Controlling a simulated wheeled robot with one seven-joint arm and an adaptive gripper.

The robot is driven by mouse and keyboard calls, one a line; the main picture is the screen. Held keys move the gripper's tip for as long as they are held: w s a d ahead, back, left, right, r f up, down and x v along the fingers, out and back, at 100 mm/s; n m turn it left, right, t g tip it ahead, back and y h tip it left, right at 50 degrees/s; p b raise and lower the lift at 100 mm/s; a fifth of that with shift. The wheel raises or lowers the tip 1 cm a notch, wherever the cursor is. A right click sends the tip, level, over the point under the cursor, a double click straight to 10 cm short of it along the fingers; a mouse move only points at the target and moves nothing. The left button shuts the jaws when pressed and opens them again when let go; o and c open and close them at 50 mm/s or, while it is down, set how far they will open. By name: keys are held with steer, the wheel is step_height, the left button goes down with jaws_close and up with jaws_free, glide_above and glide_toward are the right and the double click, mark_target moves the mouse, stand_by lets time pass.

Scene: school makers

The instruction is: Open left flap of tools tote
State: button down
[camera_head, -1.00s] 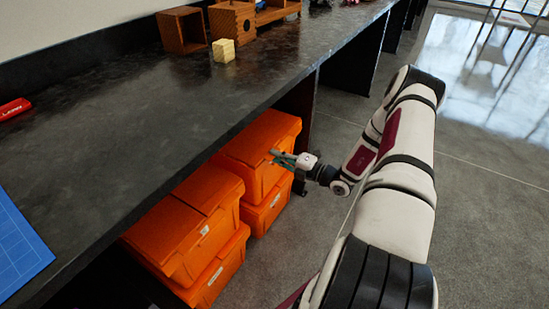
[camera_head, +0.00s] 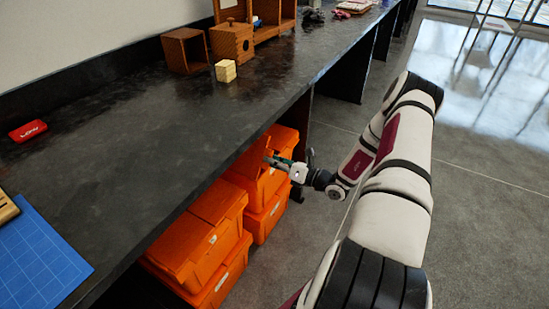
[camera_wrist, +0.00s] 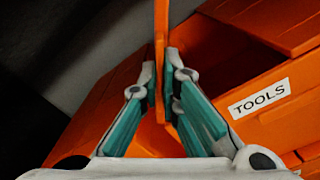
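The orange tools tote (camera_head: 266,182) sits on top of another tote under the bench, and its "TOOLS" label (camera_wrist: 259,97) shows in the wrist view. Its left flap (camera_wrist: 160,50) stands about upright, seen nearly edge-on between my fingers. The inside of the tote (camera_wrist: 218,58) shows to the right of the flap. The right flap (camera_wrist: 268,22) lies across the other side. My gripper (camera_wrist: 160,85) has one teal-padded finger on each side of the left flap and looks shut on it. In the head view my gripper (camera_head: 270,160) is at the tote's front top edge.
The dark bench top (camera_head: 130,150) overhangs the totes. Another orange tote stack (camera_head: 205,245) stands nearer, with its lid closed. A wooden block (camera_head: 226,71), a red case (camera_head: 28,131) and a blue mat (camera_head: 40,262) lie on the bench. The floor (camera_head: 490,210) at right is clear.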

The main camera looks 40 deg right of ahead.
steer(key=shift+s+a+r+n+p, duration=0.25)
steer(key=shift+a+n+p, duration=0.4)
steer(key=shift+n, duration=0.5)
steer(key=shift+s+a+r+n+p, duration=0.2)
steer(key=shift+s+a+n+p, duration=0.2)
steer(key=shift+a+n, duration=0.6)
steer(key=shift+s+a+r+n+p, duration=0.25)
steer(key=shift+a+n+p, duration=0.35)
steer(key=shift+n, duration=0.65)
steer(key=shift+f, duration=0.1)
steer(key=c, duration=1.8)
jaws_free()
steer(key=v, duration=1.2)
